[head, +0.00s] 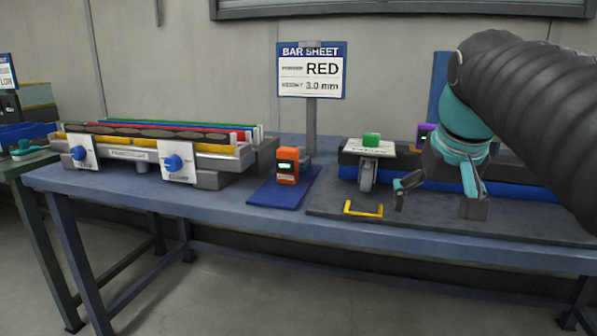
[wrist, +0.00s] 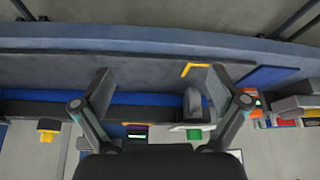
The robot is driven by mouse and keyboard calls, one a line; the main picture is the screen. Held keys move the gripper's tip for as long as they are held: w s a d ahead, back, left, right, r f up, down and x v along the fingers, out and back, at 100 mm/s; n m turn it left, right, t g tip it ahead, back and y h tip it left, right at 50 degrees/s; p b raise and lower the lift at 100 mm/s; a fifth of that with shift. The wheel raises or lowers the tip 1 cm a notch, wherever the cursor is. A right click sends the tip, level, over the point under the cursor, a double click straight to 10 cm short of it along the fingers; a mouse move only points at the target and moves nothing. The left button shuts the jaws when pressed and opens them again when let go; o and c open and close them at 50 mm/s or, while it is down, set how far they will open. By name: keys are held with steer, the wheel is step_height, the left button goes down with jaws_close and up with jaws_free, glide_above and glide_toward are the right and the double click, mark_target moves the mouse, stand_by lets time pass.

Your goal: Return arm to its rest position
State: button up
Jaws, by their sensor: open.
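My gripper (head: 437,200) hangs at the right of the head view, over the dark mat (head: 330,205) on the blue bench. Its two fingers are spread apart with nothing between them. In the wrist view my gripper (wrist: 165,88) also shows open, with the blue strip and dark mat beyond it. My dark ribbed arm fills the right side of the head view and hides part of the bench behind it.
An orange device (head: 288,166) stands on a blue pad (head: 262,197). A yellow bracket (head: 363,210) lies on the mat near a unit with a green button (head: 371,139). A rack (head: 150,145) with coloured bars stands left.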

steer(key=s+a+f, duration=0.2)
steer(key=s+f, duration=0.4)
steer(key=f, duration=0.5)
steer(key=s+a+f+n, duration=0.1)
steer(key=s+a+f, duration=0.2)
steer(key=s+f, duration=0.4)
step_height(320, 180, down, 4)
steer(key=shift+s+y, duration=0.2)
steer(key=shift+y, duration=0.1)
